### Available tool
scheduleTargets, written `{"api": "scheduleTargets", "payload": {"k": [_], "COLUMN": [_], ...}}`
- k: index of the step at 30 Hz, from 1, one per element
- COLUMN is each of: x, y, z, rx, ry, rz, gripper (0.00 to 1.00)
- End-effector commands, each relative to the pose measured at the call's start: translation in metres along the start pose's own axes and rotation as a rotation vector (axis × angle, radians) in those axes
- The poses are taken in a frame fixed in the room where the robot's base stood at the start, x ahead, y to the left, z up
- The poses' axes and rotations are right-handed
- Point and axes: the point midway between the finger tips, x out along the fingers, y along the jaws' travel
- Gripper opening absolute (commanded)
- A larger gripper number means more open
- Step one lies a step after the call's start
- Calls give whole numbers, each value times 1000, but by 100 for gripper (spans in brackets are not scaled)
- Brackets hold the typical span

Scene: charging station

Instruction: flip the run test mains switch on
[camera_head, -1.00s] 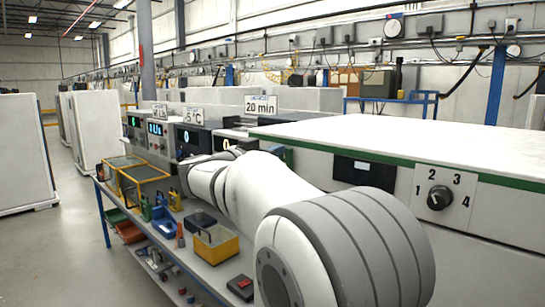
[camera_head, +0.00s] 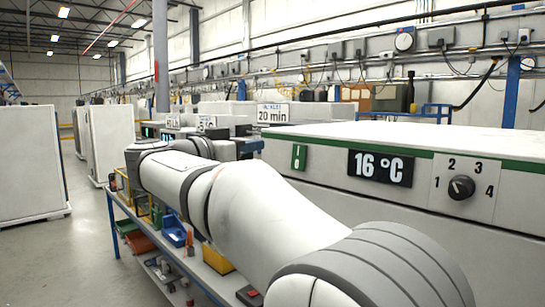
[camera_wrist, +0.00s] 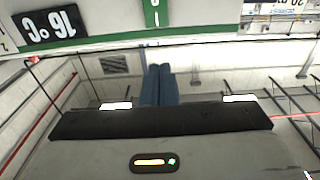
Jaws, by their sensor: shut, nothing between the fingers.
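A green mains rocker switch (camera_head: 299,157) marked I and O sits on the front of the nearest white unit, left of its display (camera_head: 380,167), which is lit and reads 16 °C. In the wrist view the switch (camera_wrist: 151,14) is at the top edge, upside down and partly cut off. My gripper (camera_wrist: 160,68) has its blue fingers together, empty, pointing towards the switch. A gap shows between the fingertips and the panel. In the head view the fingers are hidden behind my arm.
A dial knob (camera_head: 461,187) numbered 1 to 4 is right of the display. A 20 min sign (camera_head: 273,113) stands behind the unit. A lower bench with a blue bin (camera_head: 173,231) runs along the front. The aisle floor (camera_head: 75,255) at left is clear.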

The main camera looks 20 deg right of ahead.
Motion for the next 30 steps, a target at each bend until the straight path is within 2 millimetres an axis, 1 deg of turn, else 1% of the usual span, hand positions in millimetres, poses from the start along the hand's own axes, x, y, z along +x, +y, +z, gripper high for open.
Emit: {"api": "scheduleTargets", "payload": {"k": [1, 6, 20, 23, 26, 27, 28, 29, 30], "x": [-8, -21, -22, -12, -2, -1, -2, -3, -8], "y": [0, 0, 1, 12, 33, 44, 53, 63, 75], "z": [0, -4, -5, 23, 75, 101, 121, 140, 166], "rx": [3, 1, 1, -114, -308, -394, -456, -514, -583], "ry": [0, 1, 1, -94, -267, -351, -414, -477, -559], "rz": [-3, 1, 3, -16, -70, -105, -136, -170, -220], "gripper": [0, 0, 0, 0, 0, 0, 0, 0, 0]}}
